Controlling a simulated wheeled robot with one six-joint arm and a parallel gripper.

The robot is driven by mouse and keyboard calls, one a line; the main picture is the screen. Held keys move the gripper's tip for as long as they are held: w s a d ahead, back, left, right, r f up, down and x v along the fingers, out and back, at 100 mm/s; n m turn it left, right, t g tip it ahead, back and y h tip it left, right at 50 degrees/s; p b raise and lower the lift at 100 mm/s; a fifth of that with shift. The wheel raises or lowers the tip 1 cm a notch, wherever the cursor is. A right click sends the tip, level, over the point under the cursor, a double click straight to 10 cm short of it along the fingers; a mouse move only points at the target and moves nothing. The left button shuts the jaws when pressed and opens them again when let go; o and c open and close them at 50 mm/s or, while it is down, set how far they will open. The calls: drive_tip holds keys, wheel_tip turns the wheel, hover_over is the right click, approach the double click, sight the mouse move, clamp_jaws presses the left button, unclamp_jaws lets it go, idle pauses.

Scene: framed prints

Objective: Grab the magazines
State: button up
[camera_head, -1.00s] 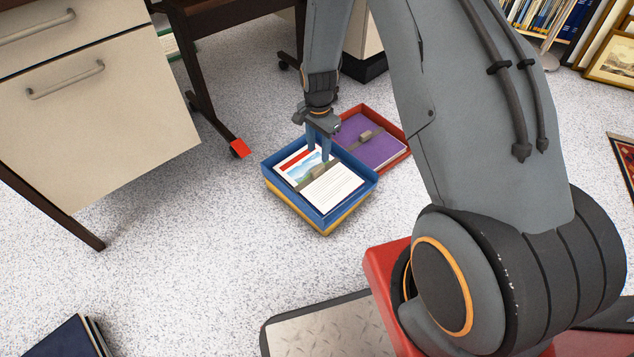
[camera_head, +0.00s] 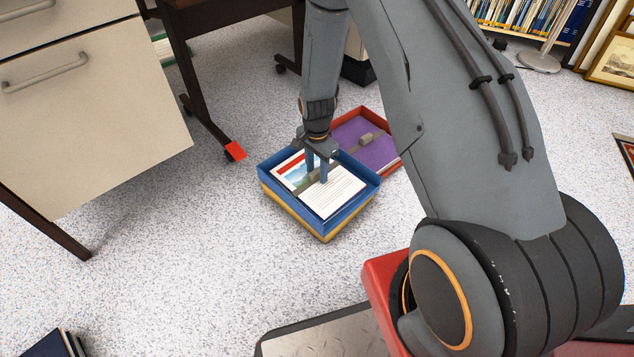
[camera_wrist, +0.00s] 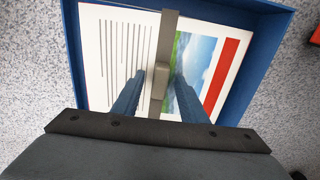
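The magazines (camera_head: 338,200) lie flat in a blue tray (camera_head: 348,219), a white text page beside a picture cover with a red band. A grey-brown strap with a raised block runs across them; the strap (camera_wrist: 167,38) and block (camera_wrist: 158,83) show in the wrist view. My gripper (camera_head: 317,177) points down over the strap. In the wrist view its two fingers (camera_wrist: 159,77) are apart, one on each side of the block. I cannot tell whether they touch it. In the head view the fingers hide part of the strap.
The blue tray sits on a yellow one (camera_head: 322,233). A red tray (camera_head: 345,121) with a strapped purple item (camera_head: 370,148) stands right behind. A desk leg (camera_head: 207,125) and drawer cabinet (camera_head: 95,120) are left. Floor (camera_head: 190,260) in front is clear.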

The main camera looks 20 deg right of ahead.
clamp_jaws()
idle(1.4)
